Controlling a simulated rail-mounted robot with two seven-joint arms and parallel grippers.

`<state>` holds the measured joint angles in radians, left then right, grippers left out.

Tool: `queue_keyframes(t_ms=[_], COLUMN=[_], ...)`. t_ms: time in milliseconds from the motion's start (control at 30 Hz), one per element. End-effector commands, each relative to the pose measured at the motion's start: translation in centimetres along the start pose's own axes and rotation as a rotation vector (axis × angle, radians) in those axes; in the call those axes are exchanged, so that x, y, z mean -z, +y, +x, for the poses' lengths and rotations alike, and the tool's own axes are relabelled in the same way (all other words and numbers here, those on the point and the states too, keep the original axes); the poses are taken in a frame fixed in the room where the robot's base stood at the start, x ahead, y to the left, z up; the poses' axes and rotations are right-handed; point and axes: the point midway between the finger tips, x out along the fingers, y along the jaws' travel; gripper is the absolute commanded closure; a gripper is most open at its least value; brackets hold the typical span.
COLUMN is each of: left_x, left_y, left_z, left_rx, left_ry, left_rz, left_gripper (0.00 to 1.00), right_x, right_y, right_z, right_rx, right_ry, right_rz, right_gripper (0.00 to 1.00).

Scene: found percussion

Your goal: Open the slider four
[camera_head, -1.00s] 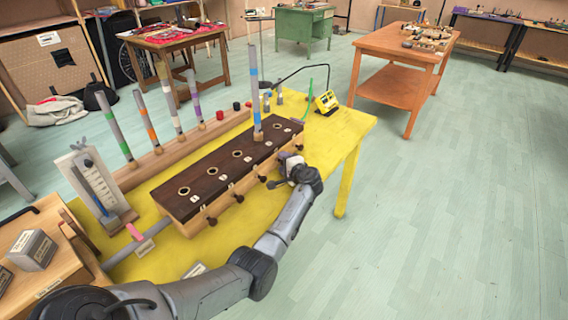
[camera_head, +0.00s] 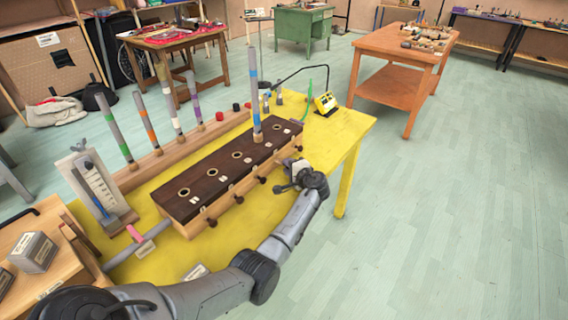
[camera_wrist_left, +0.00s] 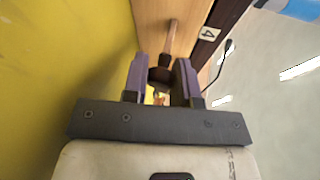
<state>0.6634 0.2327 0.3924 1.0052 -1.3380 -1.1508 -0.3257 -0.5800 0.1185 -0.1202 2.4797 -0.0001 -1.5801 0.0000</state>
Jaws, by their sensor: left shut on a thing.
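The dark slotted box (camera_head: 215,178) stands on the yellow table, with a row of holes in its top and knobbed sliders along its front side. In the left wrist view the label "4" (camera_wrist_left: 208,34) is on the box beside a wooden rod (camera_wrist_left: 172,38), slider four, which ends in a dark knob (camera_wrist_left: 160,76). My left gripper (camera_wrist_left: 160,85) is shut on that knob. In the head view my left gripper (camera_head: 284,188) is just in front of the box, and the knob is largely hidden there. A striped tube (camera_head: 254,100) stands upright in a hole on top.
Several striped tubes stand in a wooden rack (camera_head: 160,158) behind the box. A board with a scale (camera_head: 96,190) stands left. The floor to the right is clear.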

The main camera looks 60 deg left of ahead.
Motion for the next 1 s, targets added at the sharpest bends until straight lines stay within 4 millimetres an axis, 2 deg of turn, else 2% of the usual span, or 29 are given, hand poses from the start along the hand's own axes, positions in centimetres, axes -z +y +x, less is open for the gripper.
queue_keyframes(t_ms=[233,267,533,833,1000], left_x=[0.1,0.1,0.1,0.1,0.1], left_y=[0.1,0.1,0.1,0.0,-0.2], left_z=[-0.3,-0.3,-0.3,-0.6,-2.9], left_rx=[0.000,0.000,0.000,0.000,0.000], left_ry=[0.000,0.000,0.000,0.000,0.002], left_rz=[0.001,0.001,0.000,0.001,0.000], left_gripper=[1.00,0.73,0.48,0.48,0.48], right_x=[0.0,0.0,0.0,0.1,0.4], right_y=[0.2,0.2,0.2,0.0,-0.1], right_z=[-0.1,-0.1,-0.1,-0.2,-1.1], right_rx=[-0.006,-0.006,-0.004,0.001,0.003], right_ry=[-0.001,-0.001,0.000,0.001,0.001], right_rz=[-0.007,-0.007,-0.005,0.001,0.004], right_gripper=[0.57,0.57,0.57,0.57,0.57])
